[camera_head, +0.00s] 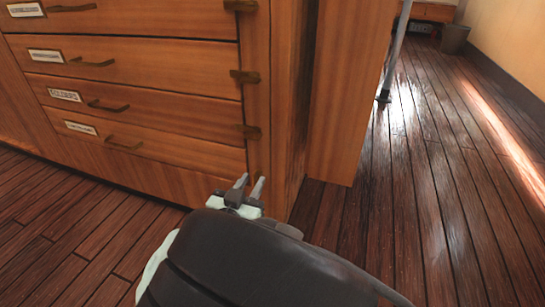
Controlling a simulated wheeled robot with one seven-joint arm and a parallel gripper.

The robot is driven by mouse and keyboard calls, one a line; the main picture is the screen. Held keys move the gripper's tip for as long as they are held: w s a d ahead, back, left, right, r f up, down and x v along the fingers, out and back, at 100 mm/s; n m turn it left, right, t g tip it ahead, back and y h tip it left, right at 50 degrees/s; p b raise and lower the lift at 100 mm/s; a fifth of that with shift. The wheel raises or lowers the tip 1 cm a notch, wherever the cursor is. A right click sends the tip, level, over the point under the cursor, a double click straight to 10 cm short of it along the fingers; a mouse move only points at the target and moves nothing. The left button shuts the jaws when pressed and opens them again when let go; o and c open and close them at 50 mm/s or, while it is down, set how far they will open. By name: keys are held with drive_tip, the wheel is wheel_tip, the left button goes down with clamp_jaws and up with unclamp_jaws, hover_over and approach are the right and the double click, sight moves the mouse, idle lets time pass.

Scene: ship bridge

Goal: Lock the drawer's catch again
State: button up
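A wooden cabinet has stacked drawers with labels and brass pull handles; the lowest labelled drawer (180,147) shows on the left. Brass catches sit along the drawers' right edge: an upper catch (241,6), a middle catch (245,77) and a lower catch (250,131). These three lie level across the seam between drawers and frame. My gripper (252,181) is low in front of the cabinet's right post, below the lower catch. Its two fingers point up and stand apart, with nothing seen between them. Whether a further catch is behind the fingers, I cannot tell.
The drawer fronts look flush with the cabinet. A wooden panel (345,90) stands right of the post. Plank floor (440,210) is open on the right, with a grey metal pole (396,50) and a bin (455,39) farther back.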

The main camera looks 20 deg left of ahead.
clamp_jaws()
drive_tip(key=shift+m, duration=0.3)
drive_tip(key=m+p, duration=0.2)
drive_tip(key=shift+r+m, duration=0.1)
drive_tip(key=shift+m, duration=0.2)
drive_tip(key=m+p, duration=0.1)
drive_tip(key=m, duration=0.2)
drive_tip(key=shift+d+m, duration=0.1)
drive_tip(key=shift+m, duration=0.2)
drive_tip(key=m+p, duration=0.2)
drive_tip(key=m, duration=0.3)
drive_tip(key=shift+f, duration=0.2)
drive_tip(key=m, duration=0.6)
drive_tip(key=shift+f+p, duration=0.1)
drive_tip(key=shift+p, duration=0.3)
